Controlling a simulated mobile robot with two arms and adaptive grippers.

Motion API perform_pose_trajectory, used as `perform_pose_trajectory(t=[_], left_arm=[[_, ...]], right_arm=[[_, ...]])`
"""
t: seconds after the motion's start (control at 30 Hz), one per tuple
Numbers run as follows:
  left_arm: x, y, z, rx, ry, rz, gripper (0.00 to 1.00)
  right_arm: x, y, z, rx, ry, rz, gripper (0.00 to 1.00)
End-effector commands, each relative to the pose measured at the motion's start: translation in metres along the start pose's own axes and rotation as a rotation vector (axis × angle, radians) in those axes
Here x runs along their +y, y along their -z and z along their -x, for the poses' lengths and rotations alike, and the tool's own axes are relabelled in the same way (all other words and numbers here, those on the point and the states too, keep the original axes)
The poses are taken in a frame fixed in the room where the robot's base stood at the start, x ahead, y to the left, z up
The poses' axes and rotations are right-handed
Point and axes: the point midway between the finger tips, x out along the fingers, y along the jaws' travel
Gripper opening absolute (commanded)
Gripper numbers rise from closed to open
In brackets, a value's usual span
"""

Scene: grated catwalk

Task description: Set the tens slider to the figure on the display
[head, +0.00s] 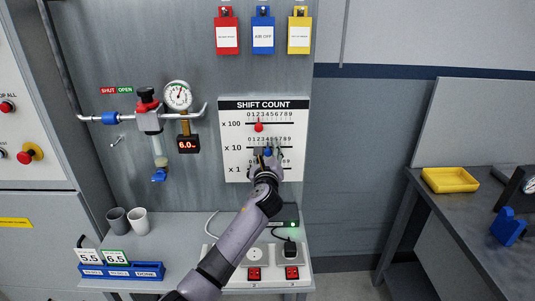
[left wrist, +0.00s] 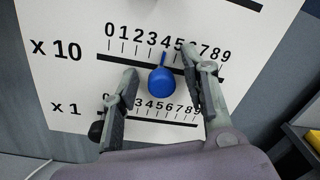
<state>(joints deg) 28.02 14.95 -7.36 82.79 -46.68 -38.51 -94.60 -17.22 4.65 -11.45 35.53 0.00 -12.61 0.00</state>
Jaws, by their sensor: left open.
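The white SHIFT COUNT board (head: 232,160) has three scales marked x 100, x 10 and x 1. The blue tens slider (left wrist: 161,80) is on the x 10 scale; its thin pointer stands at about the 4 in the left wrist view. My left gripper (head: 267,151) is open at the board, one finger on each side of the blue knob, with small gaps visible. Its right finger covers part of the figures around 6. A small display (head: 187,145) with red figures reads about 6.0; its last part is too small to read. My right gripper is not in view.
A black knob (left wrist: 95,131) shows at the left end of the x 1 scale, near my left finger. Pipework with a gauge (head: 178,95) is left of the board. Cups and sockets stand on the ledge below.

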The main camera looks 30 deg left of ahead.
Motion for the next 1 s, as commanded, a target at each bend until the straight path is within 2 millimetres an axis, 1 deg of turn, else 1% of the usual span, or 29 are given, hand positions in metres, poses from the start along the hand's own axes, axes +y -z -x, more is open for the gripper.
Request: perform_pose_trajectory(t=[0.03,0.13,0.27,0.5,0.6,0.7,0.83,1.0], left_arm=[[0.000,0.000,0.001,0.000,0.000,0.000,0.41],[0.000,0.000,0.006,0.000,0.001,0.000,0.41],[0.000,0.001,0.023,0.001,0.002,-0.001,0.41],[0.000,0.001,0.074,0.002,0.002,0.000,0.41],[0.000,0.001,0.093,0.002,0.002,0.000,0.41],[0.000,0.001,0.107,0.002,0.001,-0.001,0.41],[0.000,0.001,0.117,0.001,0.000,-0.001,0.41],[0.000,0.000,0.120,0.000,0.000,-0.001,0.41]], right_arm=[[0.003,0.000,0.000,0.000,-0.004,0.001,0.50],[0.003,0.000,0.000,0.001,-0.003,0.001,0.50],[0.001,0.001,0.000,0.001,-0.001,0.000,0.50],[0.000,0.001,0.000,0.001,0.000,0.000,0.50],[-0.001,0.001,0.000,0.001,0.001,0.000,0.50],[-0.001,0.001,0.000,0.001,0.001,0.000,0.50],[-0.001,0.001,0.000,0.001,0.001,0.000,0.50],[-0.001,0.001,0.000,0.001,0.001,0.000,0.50]])
